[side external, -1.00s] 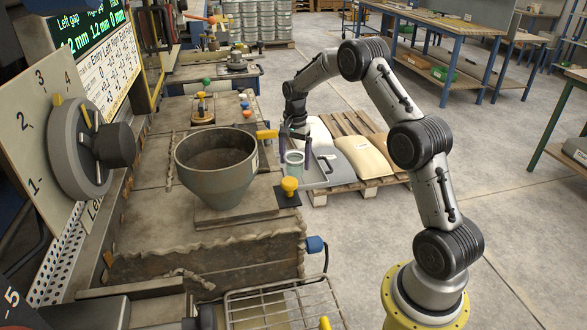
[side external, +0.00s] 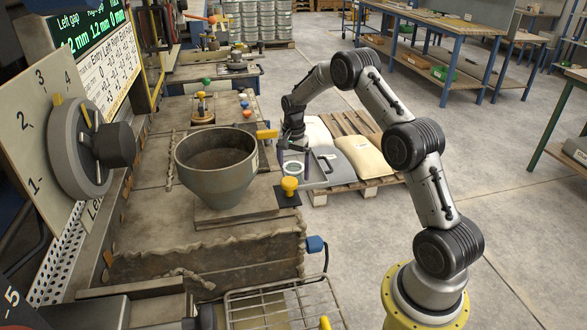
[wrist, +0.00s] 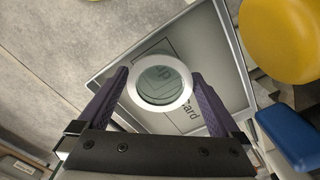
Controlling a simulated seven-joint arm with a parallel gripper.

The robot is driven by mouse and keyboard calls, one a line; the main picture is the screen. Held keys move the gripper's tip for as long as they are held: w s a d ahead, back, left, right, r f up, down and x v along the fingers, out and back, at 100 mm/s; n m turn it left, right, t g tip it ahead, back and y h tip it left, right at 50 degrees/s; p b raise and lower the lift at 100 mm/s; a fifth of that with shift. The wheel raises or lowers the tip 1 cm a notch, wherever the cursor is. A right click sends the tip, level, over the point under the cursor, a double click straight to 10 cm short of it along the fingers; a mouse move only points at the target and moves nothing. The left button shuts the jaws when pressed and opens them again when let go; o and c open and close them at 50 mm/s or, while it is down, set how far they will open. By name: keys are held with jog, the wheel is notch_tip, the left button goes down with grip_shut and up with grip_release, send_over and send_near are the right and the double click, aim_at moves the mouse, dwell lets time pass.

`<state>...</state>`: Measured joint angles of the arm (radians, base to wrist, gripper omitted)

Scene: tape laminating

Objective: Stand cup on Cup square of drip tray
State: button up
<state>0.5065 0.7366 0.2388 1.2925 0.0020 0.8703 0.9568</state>
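The cup (wrist: 161,104) is clear with a pale rim. In the wrist view it sits between my two dark purple fingers, and my gripper (wrist: 160,78) appears shut on its sides. In the wrist view the tray (wrist: 215,45) shows outlined squares. Letters ending in "up" show through the cup, and "Card" is printed beside it. The cup looks upright over the Cup square. I cannot tell whether its base touches the tray.
A yellow knob (side external: 289,186) stands close to the tray, also large in the wrist view (wrist: 283,35). A blue block (wrist: 289,140) is at the lower right there. A big metal hopper (side external: 216,165) stands to the left. A tan sack (side external: 365,158) lies on the pallet behind.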

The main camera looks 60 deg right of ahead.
notch_tip(320, 180, up, 12)
jog(key=shift+r, duration=0.25)
dwell(0.4)
jog(key=s+a+r+n+t+h, duration=0.25)
jog(key=s+a+r+n, duration=0.55)
jog(key=s+a+r, duration=0.5)
jog(key=s+a+n+t+y, duration=0.1)
jog(key=s+a+n, duration=0.3)
jog(key=s+a, duration=0.2)
jog(key=s+a+f+n+t+y, duration=0.1)
jog(key=s+a+n+t, duration=0.1)
jog(key=s+a+n, duration=0.2)
jog(key=s+a, duration=0.3)
jog(key=s, duration=0.4)
jog(key=shift+s+f+n, duration=0.2)
jog(key=shift+f+n, duration=0.05)
jog(key=shift+n, duration=0.15)
jog(key=shift+y, duration=0.25)
dwell(2.6)
